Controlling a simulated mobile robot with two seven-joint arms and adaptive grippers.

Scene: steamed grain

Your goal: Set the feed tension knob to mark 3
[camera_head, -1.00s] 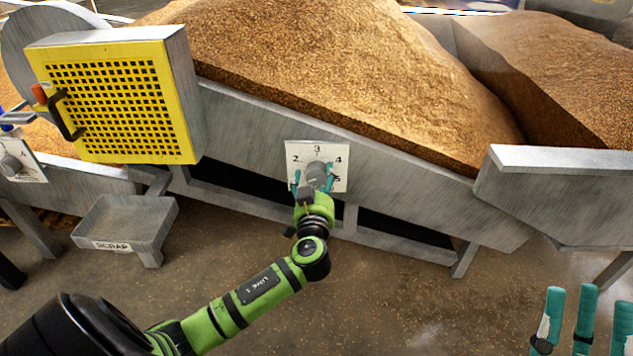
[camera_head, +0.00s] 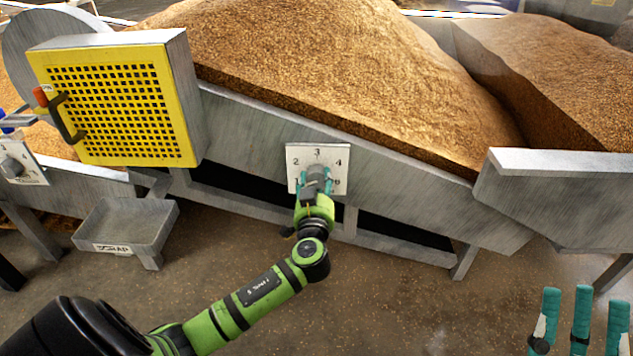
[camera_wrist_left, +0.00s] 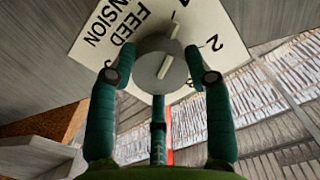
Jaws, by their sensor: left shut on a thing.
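The feed tension knob (camera_wrist_left: 152,66) is a grey round knob on a white dial plate (camera_head: 301,155) fixed to the sloping metal trough side. My right gripper (camera_head: 582,300) is open and empty at the bottom right.
A yellow perforated guard (camera_head: 118,108) with a dark handle (camera_head: 66,120) is at the left. A grey scrap tray (camera_head: 128,220) stands below it. Another knob plate (camera_head: 28,170) is at the far left. Grain (camera_head: 310,70) fills the trough. The floor in front is open.

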